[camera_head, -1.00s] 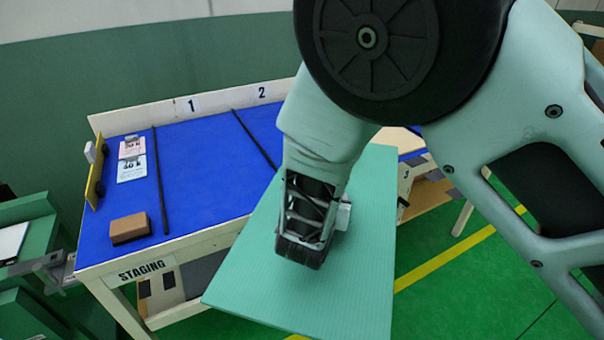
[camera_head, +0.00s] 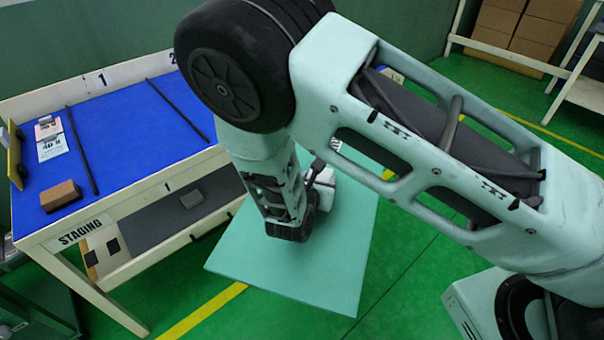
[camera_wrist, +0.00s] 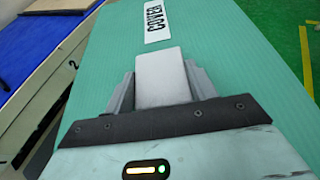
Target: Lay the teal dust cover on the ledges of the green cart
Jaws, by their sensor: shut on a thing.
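The teal dust cover (camera_head: 300,270) is a flat ribbed panel, held out in front of the staging table and over the green floor in the head view. My gripper (camera_head: 292,228) is shut on it from above; the arm hides part of the panel. In the wrist view my gripper (camera_wrist: 163,85) is against the cover (camera_wrist: 225,60), and a white label (camera_wrist: 172,20) reading COVER shows beyond the fingers.
The staging table (camera_head: 120,200) has a blue top with black divider rods (camera_head: 82,150), a brown block (camera_head: 60,195) and cards (camera_head: 50,140). A lower shelf (camera_head: 160,225) lies under it. Boxes on a rack (camera_head: 520,25) stand at the back right. Green floor (camera_head: 420,260) is open at right.

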